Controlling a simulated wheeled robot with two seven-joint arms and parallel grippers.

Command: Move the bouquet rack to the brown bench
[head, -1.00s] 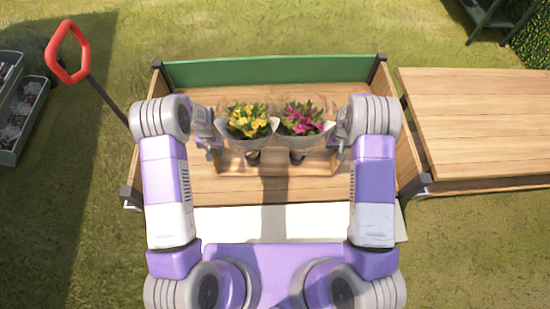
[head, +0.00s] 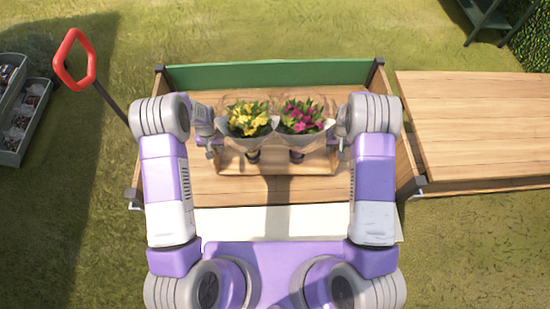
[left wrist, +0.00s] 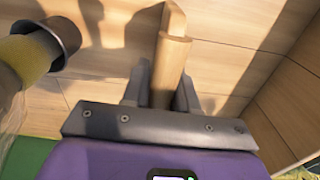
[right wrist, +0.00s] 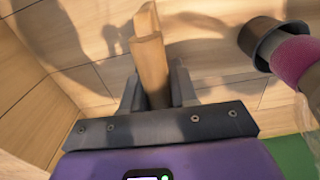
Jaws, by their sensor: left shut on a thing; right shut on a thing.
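The bouquet rack (head: 320,166) is a light wooden holder over the wagon bed. It carries a yellow bouquet (head: 248,120) and a pink bouquet (head: 302,117) in clear wrap, both upright. My left gripper (head: 212,150) is shut on the rack's left end, and its fingers clasp a wooden bar (left wrist: 168,70) in the left wrist view. My right gripper (head: 340,145) is shut on the right end, and its fingers clasp a bar (right wrist: 150,70) in the right wrist view. I cannot tell whether the rack is clear of the boards. The brown bench (head: 475,125) stands at right, its top bare.
The wooden wagon (head: 180,185) has a green far wall (head: 270,74), dark corner posts and side walls. Its red handle (head: 75,60) rises at the left. Grey crates (head: 20,130) lie at the far left. Open grass (head: 460,250) lies in front of the bench.

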